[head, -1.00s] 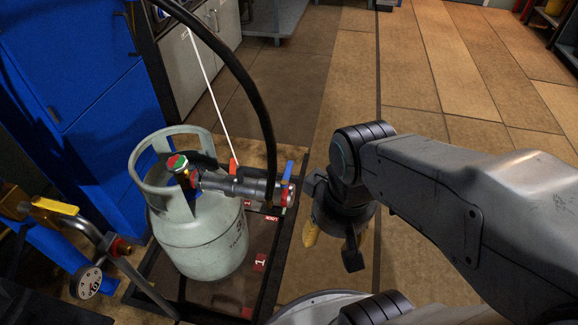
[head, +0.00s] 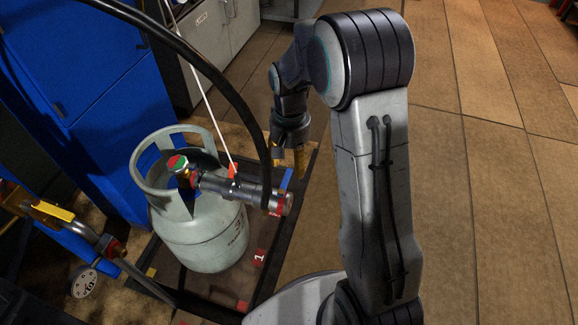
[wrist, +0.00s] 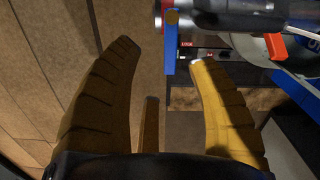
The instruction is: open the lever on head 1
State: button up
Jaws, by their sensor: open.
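The filling head (head: 245,192) is a grey metal cylinder with red rings, joined to the top of a pale green gas cylinder (head: 205,232) marked 3 or similar. A blue lever (wrist: 170,52) hangs from the head's end in the wrist view, near a "LOCK" label. A bit of blue, likely this lever, shows behind the head (head: 287,178). My gripper (wrist: 163,54) is open, its yellow fingers either side of the lever's lower end in the picture; I cannot tell contact. It also shows beyond the head's end in the head view (head: 289,160). An orange-red lever (head: 233,171) sits on top.
A black hose (head: 232,85) arches down to the head, close to my gripper. A dark scale platform (head: 262,240) with a red "1" label carries the cylinder. A blue cabinet (head: 75,90) stands behind left. Tiled floor at right is free.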

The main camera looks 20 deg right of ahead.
aim_at(289, 177)
jog(key=shift+w+r+m, duration=0.15)
jog(key=shift+w+m, duration=0.35)
jog(key=shift+m, duration=0.9)
jog(key=shift+f+b, duration=1.55)
jog(key=shift+f, duration=2.15)
jog(key=shift+c, duration=0.2)
grip_shut()
